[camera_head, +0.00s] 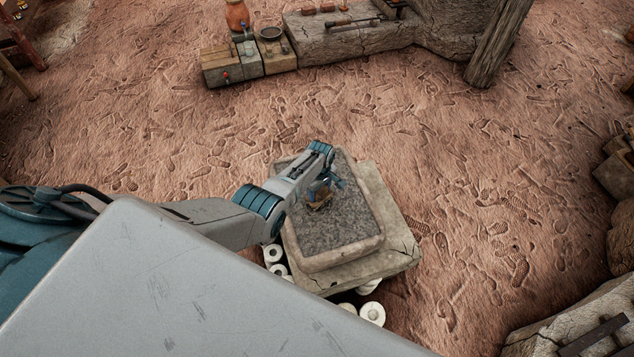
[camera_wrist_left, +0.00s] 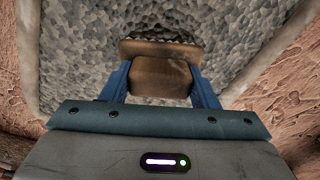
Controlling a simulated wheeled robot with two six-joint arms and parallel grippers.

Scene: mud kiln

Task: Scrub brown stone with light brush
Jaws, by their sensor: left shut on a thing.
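My left gripper (camera_head: 327,187) is over the grey gravel-filled stone tray (camera_head: 345,235), its fingers pointing down. In the left wrist view, its two blue fingers (camera_wrist_left: 163,82) are shut on a brown, wooden-looking block, which appears to be the brush (camera_wrist_left: 160,76). A wider, lighter brown piece (camera_wrist_left: 160,48) shows just beyond the block; I cannot tell whether it is part of the brush. In the head view a small brown shape shows at the fingertips, partly hidden. I cannot make out the brown stone as a separate thing. My right gripper is not in view.
The tray rests on a pale stone slab (camera_head: 398,245) with white round pieces (camera_head: 372,312) under its edge. The trampled earth floor around the slab is mostly clear.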

